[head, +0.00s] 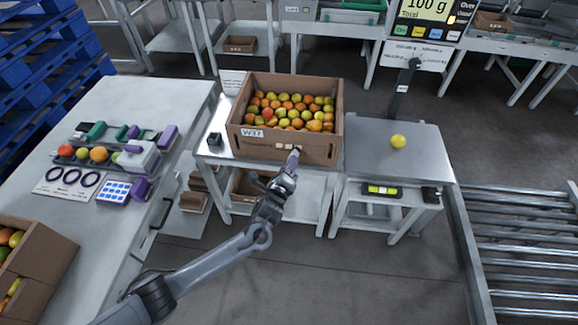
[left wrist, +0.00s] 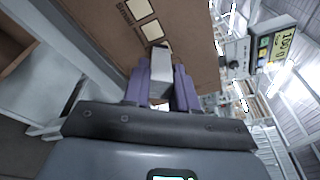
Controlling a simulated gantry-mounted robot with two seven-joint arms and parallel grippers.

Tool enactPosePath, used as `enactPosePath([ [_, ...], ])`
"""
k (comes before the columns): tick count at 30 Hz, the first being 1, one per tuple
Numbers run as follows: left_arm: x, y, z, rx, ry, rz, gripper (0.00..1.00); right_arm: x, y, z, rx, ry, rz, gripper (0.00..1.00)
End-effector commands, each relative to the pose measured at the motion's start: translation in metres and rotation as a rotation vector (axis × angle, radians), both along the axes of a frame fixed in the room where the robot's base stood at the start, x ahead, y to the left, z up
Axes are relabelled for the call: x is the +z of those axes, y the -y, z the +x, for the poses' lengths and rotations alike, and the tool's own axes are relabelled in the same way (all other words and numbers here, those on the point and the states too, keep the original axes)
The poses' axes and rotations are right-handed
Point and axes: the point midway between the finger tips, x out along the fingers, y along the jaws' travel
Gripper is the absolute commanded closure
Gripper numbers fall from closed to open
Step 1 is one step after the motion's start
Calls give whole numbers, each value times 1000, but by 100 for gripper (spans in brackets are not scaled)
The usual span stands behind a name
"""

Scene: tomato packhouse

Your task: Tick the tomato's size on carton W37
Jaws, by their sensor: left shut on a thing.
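Carton W37 (head: 238,143) is a brown box full of red, orange and green-yellow tomatoes on a small metal table. Its front face bears a W37 label (head: 252,133) and a row of pale tick squares (head: 283,146). My left gripper (head: 292,160) is in front of that face, at the right end of the row. In the left wrist view its purple fingers are shut on a grey marker-like block (left wrist: 162,70) with a dark tip. The tip is at the carton face, close beside the pale squares (left wrist: 152,30); contact cannot be told. A yellow tomato (head: 398,141) sits on the scale. My right gripper is out of view.
The scale display (head: 427,10) reads 100 g total. A long table (head: 110,235) at left holds several tomatoes, a card with three rings (head: 69,181) and a blue-dotted pad (head: 115,191). A roller conveyor (head: 525,240) lies at right.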

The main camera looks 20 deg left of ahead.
Motion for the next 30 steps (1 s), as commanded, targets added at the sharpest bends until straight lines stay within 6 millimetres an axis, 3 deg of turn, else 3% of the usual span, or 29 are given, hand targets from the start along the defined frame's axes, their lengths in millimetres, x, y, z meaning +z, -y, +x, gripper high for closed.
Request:
enactPosePath([
  [30,7,7,2,0,0,0,100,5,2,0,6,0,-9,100],
])
